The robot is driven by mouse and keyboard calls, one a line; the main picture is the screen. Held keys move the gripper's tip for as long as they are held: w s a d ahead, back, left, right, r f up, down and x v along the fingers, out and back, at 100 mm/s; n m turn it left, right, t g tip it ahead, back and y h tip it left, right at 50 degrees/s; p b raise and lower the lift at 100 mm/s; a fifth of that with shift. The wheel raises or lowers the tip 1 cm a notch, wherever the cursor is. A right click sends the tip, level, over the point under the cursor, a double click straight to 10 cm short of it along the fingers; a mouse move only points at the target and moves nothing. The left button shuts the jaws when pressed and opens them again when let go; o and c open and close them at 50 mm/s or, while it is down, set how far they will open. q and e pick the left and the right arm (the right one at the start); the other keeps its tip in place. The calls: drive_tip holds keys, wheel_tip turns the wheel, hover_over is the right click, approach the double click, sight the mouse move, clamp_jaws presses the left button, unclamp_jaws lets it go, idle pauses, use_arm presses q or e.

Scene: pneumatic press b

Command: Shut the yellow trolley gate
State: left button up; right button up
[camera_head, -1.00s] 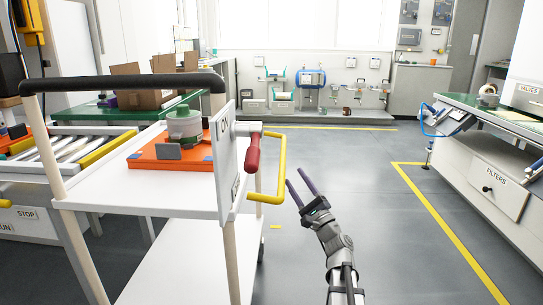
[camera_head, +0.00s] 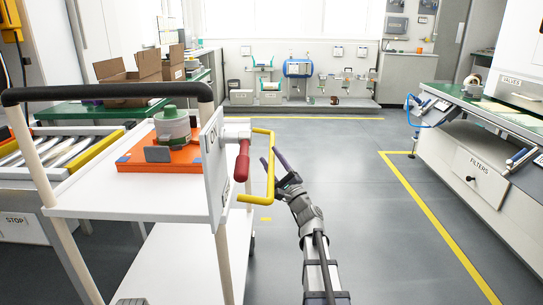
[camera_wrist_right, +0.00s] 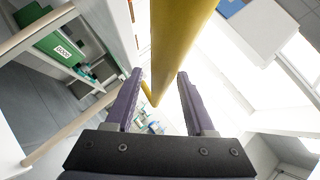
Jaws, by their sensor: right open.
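The trolley (camera_head: 88,198) stands at the left with white shelves and a black handle. The yellow gate (camera_head: 270,144) is a bent bar sticking out from the trolley's right side, beside a white panel (camera_head: 212,163) and a red lever (camera_head: 242,160). My right gripper (camera_head: 270,161) is open at the outer upright of this bar. In the right wrist view the yellow bar (camera_wrist_right: 177,45) runs large between the two open, purple-grey fingers (camera_wrist_right: 159,75); I cannot tell whether they touch it.
An orange tray (camera_head: 128,164) with a grey-green part (camera_head: 172,128) lies on the trolley's top shelf. A roller conveyor (camera_head: 60,150) is at the left. A bench with drawers (camera_head: 487,178) stands at the right. The grey floor between is clear.

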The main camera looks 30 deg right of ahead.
drive_tip(key=shift+c, duration=0.3)
clamp_jaws()
idle(1.1)
